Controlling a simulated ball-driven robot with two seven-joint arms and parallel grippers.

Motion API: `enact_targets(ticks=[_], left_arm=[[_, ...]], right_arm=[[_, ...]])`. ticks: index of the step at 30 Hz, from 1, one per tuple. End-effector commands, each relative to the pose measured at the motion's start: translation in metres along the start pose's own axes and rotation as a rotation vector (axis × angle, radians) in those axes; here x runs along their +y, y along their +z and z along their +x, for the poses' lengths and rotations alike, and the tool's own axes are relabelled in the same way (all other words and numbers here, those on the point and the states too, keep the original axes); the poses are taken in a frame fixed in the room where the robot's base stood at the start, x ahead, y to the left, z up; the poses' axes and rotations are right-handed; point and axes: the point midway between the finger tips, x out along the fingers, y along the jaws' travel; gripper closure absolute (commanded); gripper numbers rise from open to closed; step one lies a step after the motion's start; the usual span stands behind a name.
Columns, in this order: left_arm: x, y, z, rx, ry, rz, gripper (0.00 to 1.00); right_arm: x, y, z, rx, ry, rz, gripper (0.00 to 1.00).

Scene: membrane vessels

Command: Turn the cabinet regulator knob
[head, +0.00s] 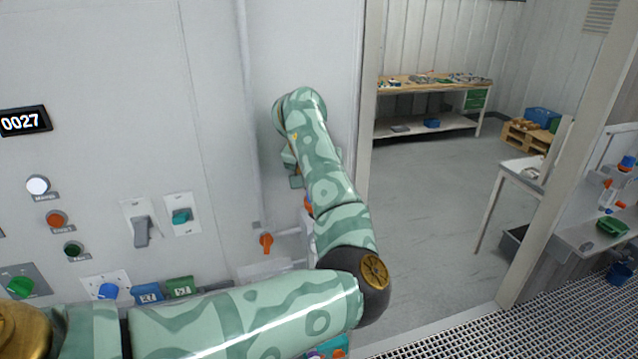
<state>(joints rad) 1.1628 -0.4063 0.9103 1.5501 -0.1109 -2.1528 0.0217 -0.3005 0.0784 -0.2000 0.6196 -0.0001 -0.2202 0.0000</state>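A light grey cabinet front (95,60) fills the left side of the head view. It carries several knobs: a green one (20,287), a blue one (108,291) and a teal one (181,216). An orange handle (266,242) sits on pipework to their right. I cannot tell which of these is the regulator knob. My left arm comes in from the lower left and bends up in front of the pipework. A small part of my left gripper (294,178) shows behind the forearm; its fingertips are hidden. My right gripper is out of view.
The cabinet also has a display (24,121) reading 0027, a grey lever switch (141,230) and round buttons. A doorway right of my arm opens onto a room with a workbench (425,83). A shelf (590,235) stands at the far right. The doorway floor is clear.

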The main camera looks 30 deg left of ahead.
Motion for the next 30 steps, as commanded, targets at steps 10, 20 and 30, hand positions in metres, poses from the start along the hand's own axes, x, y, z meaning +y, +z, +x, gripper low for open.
enact_targets(ticks=[10, 20, 30], left_arm=[[-0.0001, -0.0009, -0.0011, 0.003, 0.01, 0.027, 0.76], [-0.0002, -0.0007, -0.0009, 0.002, 0.01, 0.026, 0.31], [-0.0009, -0.0003, -0.0006, 0.001, 0.009, 0.024, 0.31]], right_arm=[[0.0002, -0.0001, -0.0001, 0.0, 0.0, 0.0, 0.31], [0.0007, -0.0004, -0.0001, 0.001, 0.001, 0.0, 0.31], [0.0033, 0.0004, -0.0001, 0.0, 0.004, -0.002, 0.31]])
